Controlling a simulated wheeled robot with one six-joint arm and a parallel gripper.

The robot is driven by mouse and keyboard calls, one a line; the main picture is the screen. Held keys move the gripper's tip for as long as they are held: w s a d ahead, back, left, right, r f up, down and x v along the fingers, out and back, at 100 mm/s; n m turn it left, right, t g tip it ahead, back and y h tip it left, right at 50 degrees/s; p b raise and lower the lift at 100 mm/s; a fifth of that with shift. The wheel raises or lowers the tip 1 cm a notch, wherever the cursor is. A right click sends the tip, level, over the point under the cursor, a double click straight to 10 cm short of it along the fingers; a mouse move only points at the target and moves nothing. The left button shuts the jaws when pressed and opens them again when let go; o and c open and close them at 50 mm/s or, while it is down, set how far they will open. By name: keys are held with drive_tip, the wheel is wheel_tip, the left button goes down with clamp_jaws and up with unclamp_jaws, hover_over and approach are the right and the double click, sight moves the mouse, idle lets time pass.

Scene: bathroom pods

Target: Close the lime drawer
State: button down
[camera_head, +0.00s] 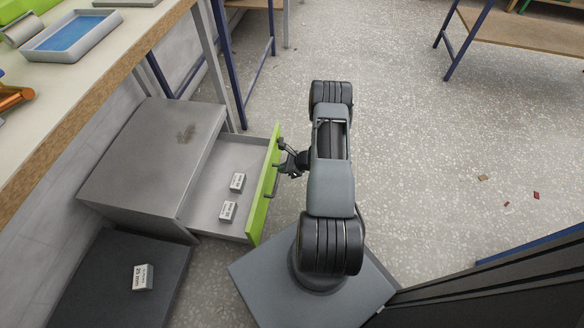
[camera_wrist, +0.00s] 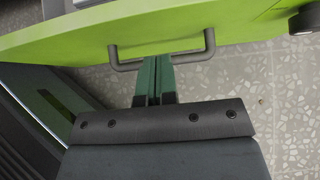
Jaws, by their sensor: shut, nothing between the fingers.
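The lime drawer (camera_head: 265,190) stands pulled out of a grey metal cabinet (camera_head: 150,150). Its lime front panel faces right and carries a dark bar handle (camera_head: 272,181). Two small white labelled boxes (camera_head: 237,182) lie inside on the grey drawer floor. My gripper (camera_head: 287,161) is at the outer side of the lime front, near the handle. In the wrist view the gripper's dark green fingers (camera_wrist: 154,80) are together and empty, with their tips close to the handle (camera_wrist: 165,62). I cannot tell whether they touch it or the panel.
A workbench (camera_head: 110,50) with a blue-lined tray (camera_head: 70,36) runs along the upper left. A dark low surface (camera_head: 100,285) bearing a small white box (camera_head: 142,277) lies at lower left. The speckled floor (camera_head: 440,150) to the right is mostly open, with small scraps.

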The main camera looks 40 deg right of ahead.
sight(268, 169)
drive_tip(key=shift+w+a+f+b, duration=0.1)
drive_tip(key=shift+w+a+b, duration=0.3)
drive_tip(key=shift+w+a, duration=1.1)
drive_tip(key=shift+d, duration=0.1)
